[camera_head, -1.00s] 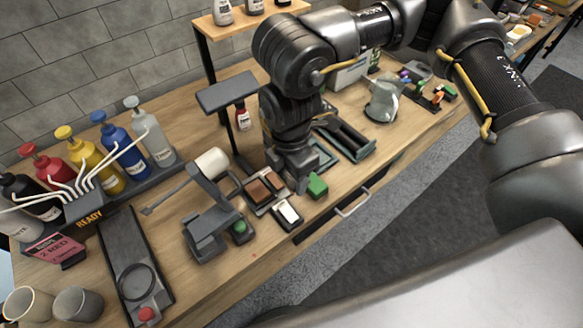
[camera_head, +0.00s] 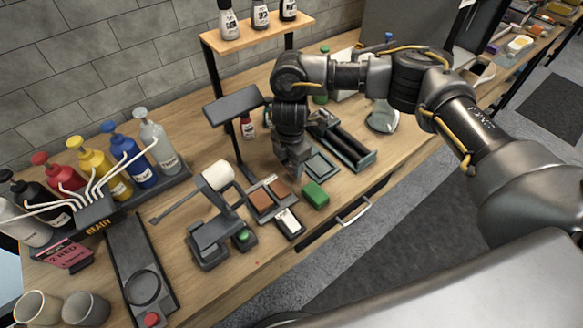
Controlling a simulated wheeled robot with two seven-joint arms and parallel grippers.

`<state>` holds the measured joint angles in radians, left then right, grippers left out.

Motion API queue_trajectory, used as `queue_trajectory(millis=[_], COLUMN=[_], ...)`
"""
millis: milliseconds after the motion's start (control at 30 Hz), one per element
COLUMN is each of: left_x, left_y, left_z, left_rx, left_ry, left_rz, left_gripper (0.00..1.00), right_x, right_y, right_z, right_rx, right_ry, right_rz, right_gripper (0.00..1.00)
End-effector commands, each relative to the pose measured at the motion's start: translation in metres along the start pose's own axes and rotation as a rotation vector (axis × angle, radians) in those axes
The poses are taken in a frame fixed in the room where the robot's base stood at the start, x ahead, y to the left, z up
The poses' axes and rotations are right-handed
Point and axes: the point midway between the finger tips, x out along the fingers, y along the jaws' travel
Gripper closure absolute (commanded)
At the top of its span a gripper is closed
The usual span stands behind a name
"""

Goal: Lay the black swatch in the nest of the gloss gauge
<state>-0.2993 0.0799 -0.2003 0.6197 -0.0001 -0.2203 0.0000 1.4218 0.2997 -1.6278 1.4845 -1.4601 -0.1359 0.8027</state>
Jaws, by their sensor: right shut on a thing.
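My right gripper (camera_head: 293,172) points down above the back right end of a dark swatch tray (camera_head: 251,198) that holds brown swatches (camera_head: 268,193). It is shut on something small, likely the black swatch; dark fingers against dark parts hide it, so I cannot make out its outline. A small dark device with a white face (camera_head: 288,221) lies at the tray's front. A grey hinged device with a green button (camera_head: 242,235) stands to the left of it. I cannot tell for sure which of these is the gloss gauge. My left gripper is not in view.
A green block (camera_head: 315,194) lies just right of the gripper. A teal-rimmed tray (camera_head: 321,164) and a dark open box (camera_head: 345,145) stand behind it. A lamp-like stand (camera_head: 234,105) rises to the left. Pump bottles (camera_head: 120,150) line the wall. The bench's front edge is close.

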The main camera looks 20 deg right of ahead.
Motion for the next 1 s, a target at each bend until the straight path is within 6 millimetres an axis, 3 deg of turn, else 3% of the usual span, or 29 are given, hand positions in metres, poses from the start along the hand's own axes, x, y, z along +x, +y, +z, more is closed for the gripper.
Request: queue_trajectory(millis=[133, 400, 800, 833, 1000], left_x=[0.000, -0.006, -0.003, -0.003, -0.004], left_y=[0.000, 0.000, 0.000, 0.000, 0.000], left_z=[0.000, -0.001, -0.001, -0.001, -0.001], left_rx=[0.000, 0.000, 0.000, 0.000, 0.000], left_ry=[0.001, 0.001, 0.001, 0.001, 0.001], left_rz=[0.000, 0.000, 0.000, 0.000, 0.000], left_gripper=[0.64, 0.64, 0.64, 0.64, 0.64], right_x=[0.004, 0.034, 0.040, 0.039, 0.038], right_y=[0.002, 0.003, 0.003, 0.003, 0.003], right_z=[0.001, 0.002, 0.002, 0.002, 0.002], right_rx=[0.002, 0.002, 0.001, 0.000, 0.000], right_ry=[0.001, 0.001, 0.001, 0.001, 0.001], right_rz=[-0.001, -0.002, -0.001, 0.000, 0.000], right_gripper=[0.71, 0.71, 0.71, 0.45, 0.24])
